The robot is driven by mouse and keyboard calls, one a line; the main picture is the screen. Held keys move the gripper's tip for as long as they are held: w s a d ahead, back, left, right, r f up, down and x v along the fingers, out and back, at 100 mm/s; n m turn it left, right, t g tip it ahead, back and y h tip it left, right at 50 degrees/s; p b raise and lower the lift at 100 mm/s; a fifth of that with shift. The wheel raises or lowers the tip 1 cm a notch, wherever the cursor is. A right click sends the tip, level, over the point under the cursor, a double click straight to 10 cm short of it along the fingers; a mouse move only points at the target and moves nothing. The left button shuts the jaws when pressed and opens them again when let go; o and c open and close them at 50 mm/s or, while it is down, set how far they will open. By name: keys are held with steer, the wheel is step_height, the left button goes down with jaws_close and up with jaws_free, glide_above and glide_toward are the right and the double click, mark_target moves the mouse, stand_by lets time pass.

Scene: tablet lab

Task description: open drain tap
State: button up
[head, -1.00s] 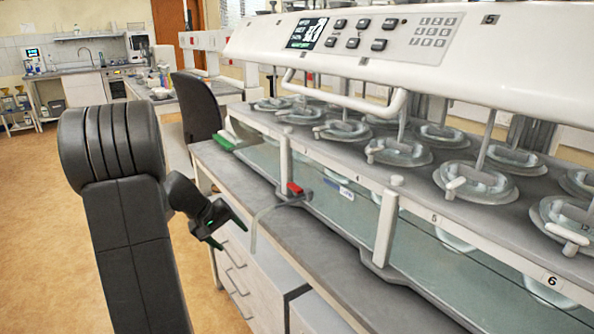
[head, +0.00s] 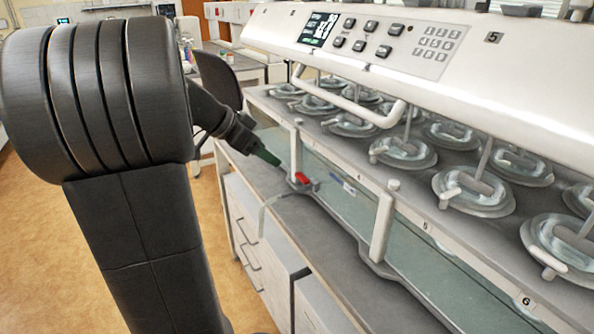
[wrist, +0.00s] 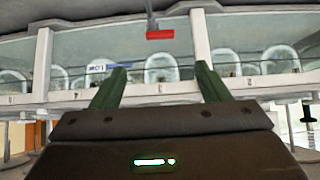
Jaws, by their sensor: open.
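The drain tap has a red handle (head: 303,178) on the front lower edge of the dissolution bath, with a pale outlet tube (head: 264,212) bending down over the bench edge. The red handle also shows in the wrist view (wrist: 160,34), above and between my fingertips. My gripper (head: 268,157) is just left of the handle and points towards it. In the wrist view, its two green fingers (wrist: 160,82) stand wide apart with nothing between them. No contact with the handle shows.
The glass-walled bath (head: 345,190) runs along the bench, with white posts (head: 382,225) at its front and several vessels (head: 405,152) on top. Grey bench top (head: 330,245) is free in front of the bath. A dark chair (head: 218,80) stands behind.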

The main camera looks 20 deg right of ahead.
mark_target(302, 177)
steer(key=x, duration=1.2)
steer(key=shift+d+f, duration=0.1)
steer(key=shift+f, duration=0.05)
steer(key=c, duration=1)
